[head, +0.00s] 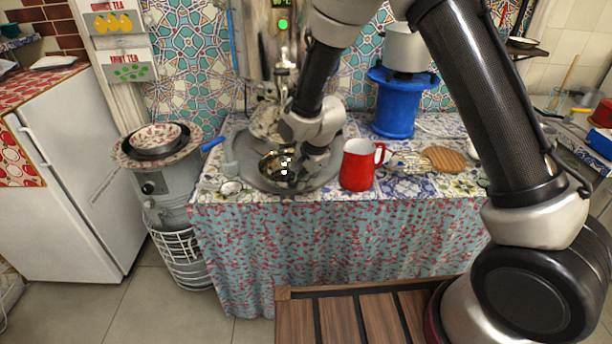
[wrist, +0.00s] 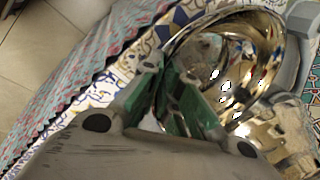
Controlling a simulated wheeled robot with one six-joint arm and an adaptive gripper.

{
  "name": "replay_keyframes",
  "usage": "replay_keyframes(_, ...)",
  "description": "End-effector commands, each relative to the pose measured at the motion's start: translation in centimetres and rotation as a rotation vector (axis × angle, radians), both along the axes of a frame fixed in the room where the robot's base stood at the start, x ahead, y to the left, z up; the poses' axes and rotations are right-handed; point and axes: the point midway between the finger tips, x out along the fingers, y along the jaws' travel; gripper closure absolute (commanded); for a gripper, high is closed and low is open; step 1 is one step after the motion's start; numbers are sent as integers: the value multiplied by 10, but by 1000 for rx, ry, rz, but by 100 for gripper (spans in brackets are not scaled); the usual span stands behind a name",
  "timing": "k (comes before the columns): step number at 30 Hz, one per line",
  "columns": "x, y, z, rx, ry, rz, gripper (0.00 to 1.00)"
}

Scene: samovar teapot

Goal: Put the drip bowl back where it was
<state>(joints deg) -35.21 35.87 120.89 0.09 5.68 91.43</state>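The drip bowl, a shiny brass-coloured bowl (head: 268,166), is at the front of the round grey tray (head: 247,178) on the table. In the wrist view the bowl (wrist: 238,48) fills the upper right, with its open side showing. My gripper (head: 287,172) points down at the bowl's right side. In the wrist view its green-padded fingers (wrist: 164,70) are close together with the bowl's rim between them, so they look shut on it. The bowl's underside is hidden, so I cannot tell whether it touches the tray. The samovar (head: 283,75) stands behind, partly hidden by my arm.
A red mug (head: 358,166) stands close to the right of my gripper. A whisk (head: 408,161) and a round wooden trivet (head: 444,159) lie farther right. A blue stand (head: 393,115) carries a white pot (head: 405,48).

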Motion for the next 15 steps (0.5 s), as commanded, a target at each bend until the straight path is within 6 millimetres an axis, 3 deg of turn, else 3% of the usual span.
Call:
replay_keyframes(10, 0, 1, -3, 2, -2, -1, 100)
replay_keyframes(13, 0, 0, -3, 1, -1, -1, 77)
replay_keyframes(15, 0, 0, -3, 1, -1, -1, 73)
